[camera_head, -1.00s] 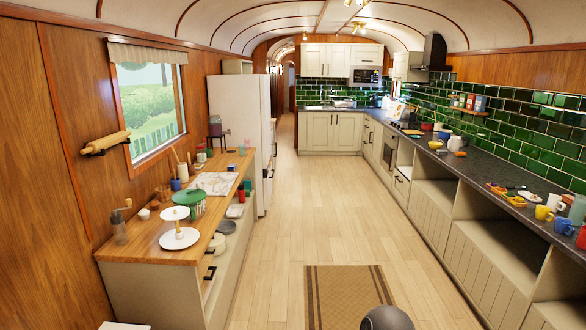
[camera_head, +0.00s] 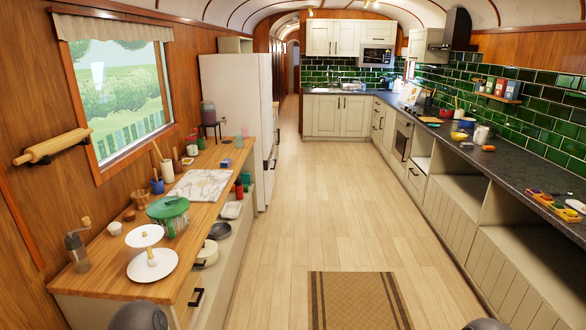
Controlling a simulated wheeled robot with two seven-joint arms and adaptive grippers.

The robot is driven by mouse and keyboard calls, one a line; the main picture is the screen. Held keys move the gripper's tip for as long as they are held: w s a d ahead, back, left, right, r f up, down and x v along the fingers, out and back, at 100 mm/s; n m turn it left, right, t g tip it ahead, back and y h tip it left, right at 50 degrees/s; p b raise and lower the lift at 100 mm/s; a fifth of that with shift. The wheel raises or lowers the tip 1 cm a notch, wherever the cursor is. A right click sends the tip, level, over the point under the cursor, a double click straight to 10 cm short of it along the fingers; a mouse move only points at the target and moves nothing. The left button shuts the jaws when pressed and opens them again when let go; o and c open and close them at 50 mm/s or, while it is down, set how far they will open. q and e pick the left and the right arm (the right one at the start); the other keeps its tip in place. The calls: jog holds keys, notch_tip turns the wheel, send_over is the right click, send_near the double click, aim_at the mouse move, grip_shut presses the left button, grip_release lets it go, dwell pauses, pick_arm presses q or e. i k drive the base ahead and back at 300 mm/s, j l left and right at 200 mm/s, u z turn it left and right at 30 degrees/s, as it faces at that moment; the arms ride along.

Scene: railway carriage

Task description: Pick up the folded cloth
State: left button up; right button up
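I cannot make out a folded cloth for certain in the head view. A small white item (camera_head: 231,210) lies on the open shelf of the left counter, too small to tell whether it is cloth or dishes. A flat white, grey-veined sheet or board (camera_head: 203,185) lies on top of that wooden counter (camera_head: 112,280). Neither gripper is in view. Only rounded grey parts, likely of my arms, show at the bottom edge.
A green-lidded pot (camera_head: 168,214), a white tiered stand (camera_head: 151,262) and a grinder (camera_head: 77,250) stand on the left counter. The dark right counter (camera_head: 470,168) holds cups and a colourful tray (camera_head: 556,205). The wooden aisle is clear, with a brown rug (camera_head: 352,300) in front.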

aim_at(226, 162)
jog(key=i, duration=2.9)
jog(key=i+l, duration=0.1)
jog(key=i, duration=2.85)
jog(key=i+u, duration=0.1)
jog(key=u, duration=0.35)
jog(key=i+u, duration=0.15)
jog(key=u, duration=0.25)
jog(key=i+u, duration=0.1)
jog(key=u, duration=0.35)
jog(key=i+l+u, duration=0.1)
jog(key=u, duration=0.3)
